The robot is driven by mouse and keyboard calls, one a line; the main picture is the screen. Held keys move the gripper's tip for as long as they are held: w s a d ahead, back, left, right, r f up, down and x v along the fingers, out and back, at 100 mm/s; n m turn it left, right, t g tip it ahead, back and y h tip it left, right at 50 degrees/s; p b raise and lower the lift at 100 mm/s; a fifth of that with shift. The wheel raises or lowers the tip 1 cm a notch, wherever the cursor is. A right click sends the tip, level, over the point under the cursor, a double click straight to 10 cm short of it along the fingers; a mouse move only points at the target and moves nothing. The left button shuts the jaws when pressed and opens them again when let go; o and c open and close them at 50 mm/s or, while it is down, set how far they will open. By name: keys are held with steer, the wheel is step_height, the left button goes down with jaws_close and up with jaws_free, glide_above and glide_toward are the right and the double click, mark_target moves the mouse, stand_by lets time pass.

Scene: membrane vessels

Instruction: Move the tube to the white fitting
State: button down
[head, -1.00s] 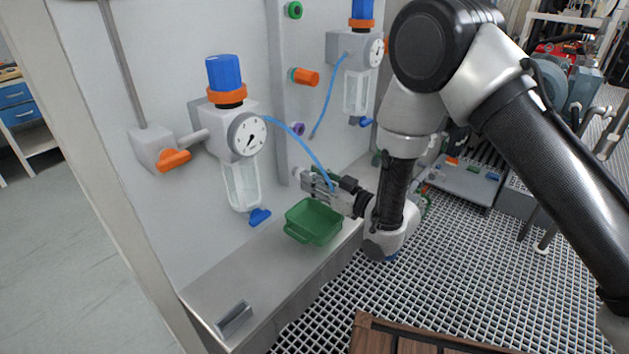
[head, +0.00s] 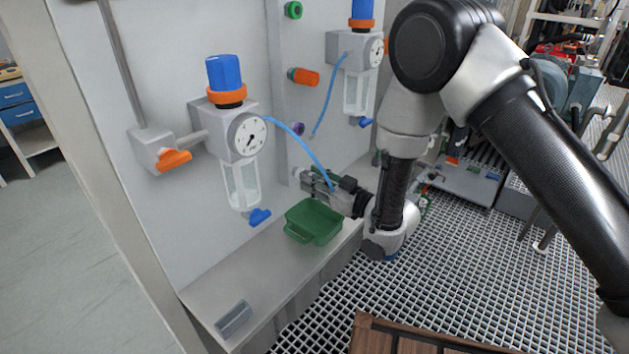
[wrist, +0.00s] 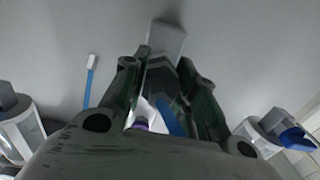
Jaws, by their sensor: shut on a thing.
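The blue tube (head: 300,142) runs from the near regulator (head: 238,128) in an arc down to my gripper (head: 308,182). My gripper is shut on the tube near its free end. In the wrist view the tube (wrist: 170,118) shows between my fingers (wrist: 165,100). The white fitting (head: 296,174) is on the panel's column, just beyond my fingertips in the head view. It shows in part between the fingers in the wrist view (wrist: 148,112). The tube's tip is hidden, so I cannot tell whether it touches the fitting.
Purple (head: 298,129), orange (head: 304,76) and green (head: 293,10) fittings sit higher on the column. A second regulator (head: 352,50) has its own hanging blue tube (head: 324,105). A green bin (head: 313,222) stands on the ledge below my gripper. The ledge's front left is mostly clear.

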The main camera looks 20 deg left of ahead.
steer(key=shift+w+a, duration=0.2)
steer(key=shift+a, duration=0.2)
steer(key=c, duration=1.1)
jaws_free()
steer(key=shift+o, duration=0.2)
steer(key=v, duration=1.2)
steer(key=shift+f, duration=0.15)
